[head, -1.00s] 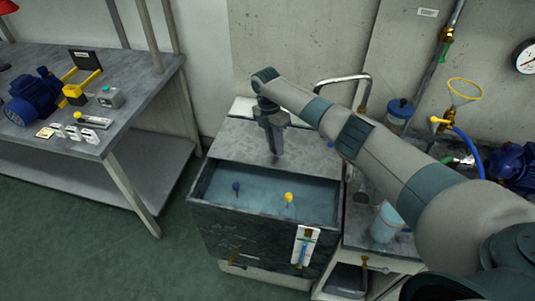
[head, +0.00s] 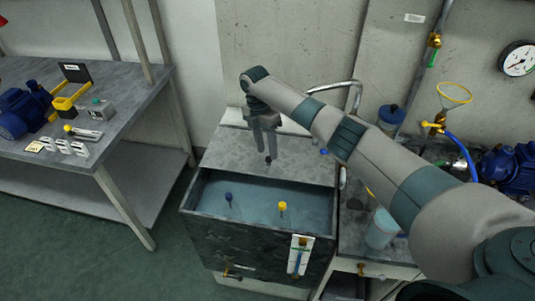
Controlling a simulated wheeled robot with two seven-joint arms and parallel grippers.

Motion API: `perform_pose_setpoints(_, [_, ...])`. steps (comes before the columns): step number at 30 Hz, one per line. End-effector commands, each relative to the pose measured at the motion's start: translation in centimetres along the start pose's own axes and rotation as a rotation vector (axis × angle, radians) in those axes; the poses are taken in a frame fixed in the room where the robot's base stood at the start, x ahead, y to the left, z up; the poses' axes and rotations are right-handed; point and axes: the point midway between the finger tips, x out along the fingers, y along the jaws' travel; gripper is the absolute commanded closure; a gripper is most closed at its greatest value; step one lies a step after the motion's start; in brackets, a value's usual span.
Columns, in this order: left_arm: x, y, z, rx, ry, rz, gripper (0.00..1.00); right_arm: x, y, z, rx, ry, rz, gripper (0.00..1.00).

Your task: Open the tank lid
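The tank (head: 250,252) is a dark, worn box in the middle of the head view. Its grey lid (head: 224,152) lies flat over the back part. The front part is uncovered and shows bluish water (head: 255,196). My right gripper (head: 268,158) points down above the lid, near its middle. Its fingers look close together, but the gap between them is too small to judge. I cannot tell whether the tips touch the lid. No handle shows clearly at the tips. My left gripper is not in view.
A blue-topped float (head: 228,196) and a yellow-topped one (head: 282,206) stand in the water. At right is a bench with a translucent cup (head: 382,228) and a blue pump (head: 505,165). At left a workbench (head: 125,120) holds a motor (head: 22,112). Floor between is clear.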

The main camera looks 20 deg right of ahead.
Motion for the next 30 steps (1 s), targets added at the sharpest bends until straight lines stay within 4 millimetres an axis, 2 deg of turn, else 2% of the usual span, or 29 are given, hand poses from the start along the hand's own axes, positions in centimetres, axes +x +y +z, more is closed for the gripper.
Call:
perform_pose_setpoints(13, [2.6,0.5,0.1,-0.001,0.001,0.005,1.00,-8.7,0.1,0.0,0.000,0.000,0.005,0.61])
perform_pose_setpoints(19, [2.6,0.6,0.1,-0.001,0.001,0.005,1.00,-12.5,0.0,0.1,0.000,-0.003,0.002,0.61])
perform_pose_setpoints(24, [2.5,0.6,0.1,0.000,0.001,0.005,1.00,-14.1,0.0,0.0,0.000,-0.001,0.002,0.61])
perform_pose_setpoints(30, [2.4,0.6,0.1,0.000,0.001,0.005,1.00,-14.5,0.0,0.0,0.000,0.000,0.001,0.61])
